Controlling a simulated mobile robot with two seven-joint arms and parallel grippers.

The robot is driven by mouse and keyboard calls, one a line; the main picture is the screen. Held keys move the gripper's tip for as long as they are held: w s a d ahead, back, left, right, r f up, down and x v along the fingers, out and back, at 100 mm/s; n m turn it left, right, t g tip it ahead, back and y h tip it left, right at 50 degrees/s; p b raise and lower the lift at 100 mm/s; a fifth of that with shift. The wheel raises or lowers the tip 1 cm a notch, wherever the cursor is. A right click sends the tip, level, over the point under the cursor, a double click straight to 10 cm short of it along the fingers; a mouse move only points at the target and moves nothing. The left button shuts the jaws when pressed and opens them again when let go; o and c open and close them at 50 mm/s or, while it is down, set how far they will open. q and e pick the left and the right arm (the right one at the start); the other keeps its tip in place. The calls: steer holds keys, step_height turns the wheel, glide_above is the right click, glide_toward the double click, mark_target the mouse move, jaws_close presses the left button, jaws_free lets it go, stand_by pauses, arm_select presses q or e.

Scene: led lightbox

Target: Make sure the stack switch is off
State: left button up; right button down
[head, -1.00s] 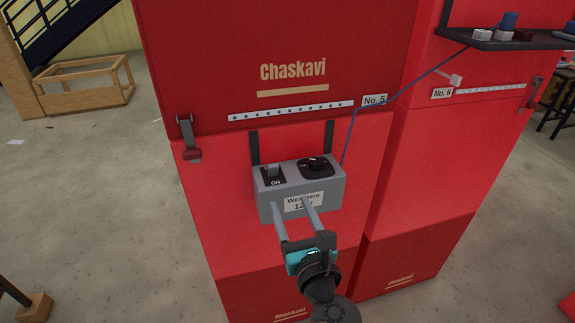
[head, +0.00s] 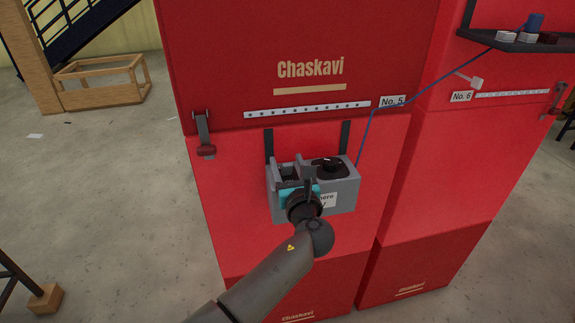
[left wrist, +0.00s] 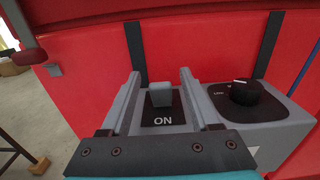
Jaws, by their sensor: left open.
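The stack switch (left wrist: 160,94) is a grey rocker or lever on a black plate marked "ON", on top of a grey control box (head: 345,196). In the left wrist view it stands between the two fingers of my left gripper (left wrist: 158,85), one finger on each side with a gap to it. In the head view my left gripper (head: 288,168) is over the left part of the box and mostly hides the switch. The gripper is open and holds nothing. My right gripper is not in view.
A black rotary knob (left wrist: 241,91) sits just right of the switch; it also shows in the head view (head: 330,165). The box hangs by dark straps on a red cabinet (head: 300,35) labelled "Chaskavi". A blue cable (head: 372,130) runs up to a dark shelf (head: 510,42).

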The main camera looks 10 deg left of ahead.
arm_select(q)
jaws_close()
stand_by(0.6)
